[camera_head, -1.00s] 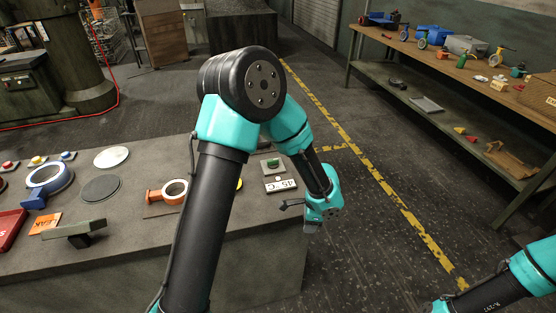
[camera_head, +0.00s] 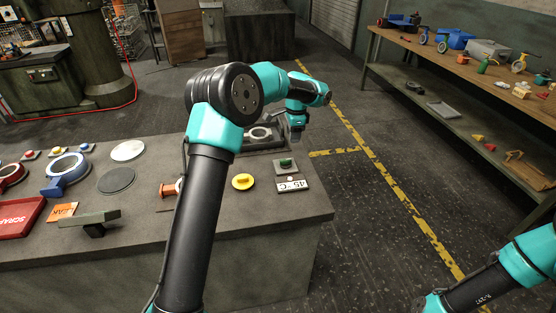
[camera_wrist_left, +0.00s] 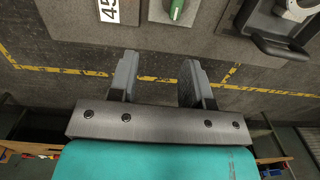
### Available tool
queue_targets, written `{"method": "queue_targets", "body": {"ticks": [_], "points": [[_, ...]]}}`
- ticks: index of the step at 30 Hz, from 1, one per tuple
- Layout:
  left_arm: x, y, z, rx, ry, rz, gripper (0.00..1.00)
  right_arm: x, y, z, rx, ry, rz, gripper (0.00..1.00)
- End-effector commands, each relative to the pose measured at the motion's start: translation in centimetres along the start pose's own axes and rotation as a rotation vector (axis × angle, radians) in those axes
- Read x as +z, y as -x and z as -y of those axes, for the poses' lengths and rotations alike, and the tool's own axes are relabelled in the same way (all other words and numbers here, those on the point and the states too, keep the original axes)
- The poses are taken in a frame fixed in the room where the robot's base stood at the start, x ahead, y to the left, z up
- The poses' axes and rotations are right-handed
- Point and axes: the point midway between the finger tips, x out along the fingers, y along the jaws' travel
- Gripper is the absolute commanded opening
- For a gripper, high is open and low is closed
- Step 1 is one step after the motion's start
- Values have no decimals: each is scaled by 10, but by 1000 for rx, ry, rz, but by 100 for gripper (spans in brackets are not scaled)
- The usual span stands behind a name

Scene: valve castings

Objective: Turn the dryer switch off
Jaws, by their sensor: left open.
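A small switch with a green lever (camera_head: 286,163) sits on a grey base near the right end of the bench, behind a white "45 °C" label (camera_head: 292,185). The lever also shows at the top of the left wrist view (camera_wrist_left: 176,9), beyond the fingertips, with the label (camera_wrist_left: 108,10) to its left. My left gripper (camera_head: 296,136) hangs past the bench's right edge, behind and to the right of the switch. In the wrist view its two fingers (camera_wrist_left: 153,75) are apart, with nothing between them.
A dark housing with a pale ring (camera_head: 260,134) stands at the bench's back right, close to my left gripper. A yellow disc (camera_head: 243,181) lies left of the switch. A loaded shelf (camera_head: 450,62) stands at the right. The floor between is clear.

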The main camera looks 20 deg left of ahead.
Motion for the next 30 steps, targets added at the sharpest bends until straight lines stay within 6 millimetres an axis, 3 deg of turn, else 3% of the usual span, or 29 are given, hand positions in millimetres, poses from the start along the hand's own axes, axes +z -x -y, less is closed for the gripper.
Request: {"method": "queue_targets", "body": {"ticks": [3, 6, 17, 23, 30], "points": [[6, 21, 19, 9, 7, -30, 45, 0, 0, 0, 0, 0, 0, 50], [9, 29, 25, 13, 5, -42, 45, 0, 0, 0, 0, 0, 0, 50], [10, 30, 26, 15, 4, -44, 45, 0, 0, 0, 0, 0, 0, 50], [9, 20, 26, 16, 4, -43, 45, 0, 0, 0, 0, 0, 0, 50], [8, -14, 25, 18, 5, -41, 45, 0, 0, 0, 0, 0, 0, 50]]}}
